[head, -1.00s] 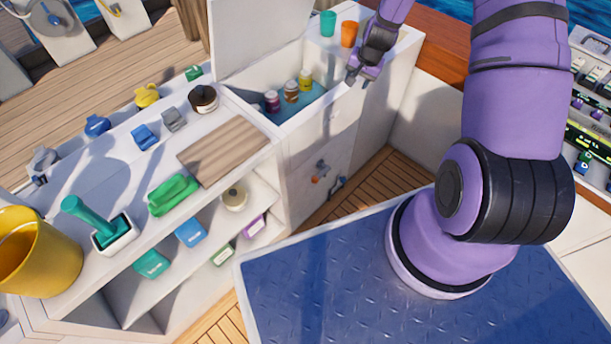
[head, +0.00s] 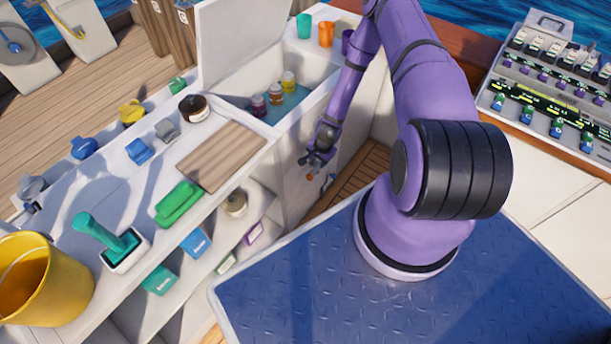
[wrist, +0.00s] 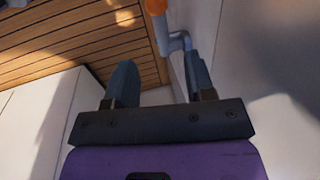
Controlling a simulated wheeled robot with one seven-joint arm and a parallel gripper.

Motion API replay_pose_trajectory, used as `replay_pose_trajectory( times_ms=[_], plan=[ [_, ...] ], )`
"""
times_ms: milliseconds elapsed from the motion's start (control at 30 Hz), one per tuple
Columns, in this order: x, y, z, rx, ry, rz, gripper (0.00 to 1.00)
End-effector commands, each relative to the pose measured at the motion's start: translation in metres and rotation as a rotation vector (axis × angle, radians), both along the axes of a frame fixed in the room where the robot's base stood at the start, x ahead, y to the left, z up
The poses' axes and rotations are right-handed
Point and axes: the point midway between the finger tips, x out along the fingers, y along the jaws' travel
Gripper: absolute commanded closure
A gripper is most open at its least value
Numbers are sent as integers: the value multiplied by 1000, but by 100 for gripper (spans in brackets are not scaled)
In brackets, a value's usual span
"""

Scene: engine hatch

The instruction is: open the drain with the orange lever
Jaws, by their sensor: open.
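The orange lever (head: 309,177) is low on the white cabinet's front, below the open sink-like bin. In the head view, my gripper partly covers the fittings around it. In the wrist view, the orange part (wrist: 156,6) is at the top edge, cut off by the frame, with a bent grey metal piece (wrist: 178,42) below it. My gripper (head: 312,165) is just above the lever in the head view. Its fingers (wrist: 160,78) are apart and empty in the wrist view. The grey piece is close to the right fingertip; I cannot tell whether they touch.
The bin (head: 237,90) has a raised lid and several jars inside. A white counter on the left holds a wooden board (head: 222,156), a green item (head: 179,204) and a yellow bucket (head: 42,280). The cabinet wall stands close to the right finger; wooden floor (wrist: 60,40) lies left.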

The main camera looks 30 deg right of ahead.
Motion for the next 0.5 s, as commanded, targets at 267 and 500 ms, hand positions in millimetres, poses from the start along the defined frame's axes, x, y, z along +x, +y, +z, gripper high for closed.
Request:
replay_pose_trajectory(
  times_ms=[267,500],
  plan=[
    [0,3,-23,2,4,-9,51],
    [7,6,-64,2,4,-9,51]
  ],
)
